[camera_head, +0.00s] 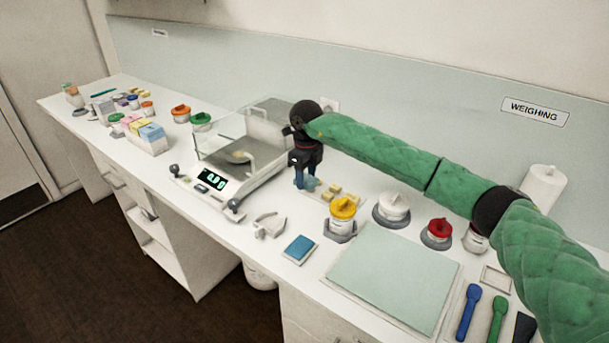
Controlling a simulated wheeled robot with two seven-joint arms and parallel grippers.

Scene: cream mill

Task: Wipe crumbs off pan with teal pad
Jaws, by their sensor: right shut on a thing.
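My right gripper (304,180) reaches down just right of the weighing balance (213,187). It is shut on a small teal thing (311,184), which looks like the teal pad and is partly hidden by the fingers. My left gripper is not in view.
Yellow blocks (335,188) lie beside the gripper. A yellow-lidded jar (343,208), a blue square pad (299,247) and a pale green mat (394,275) are nearer. The clear shield walls (262,135) stand around the pan.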

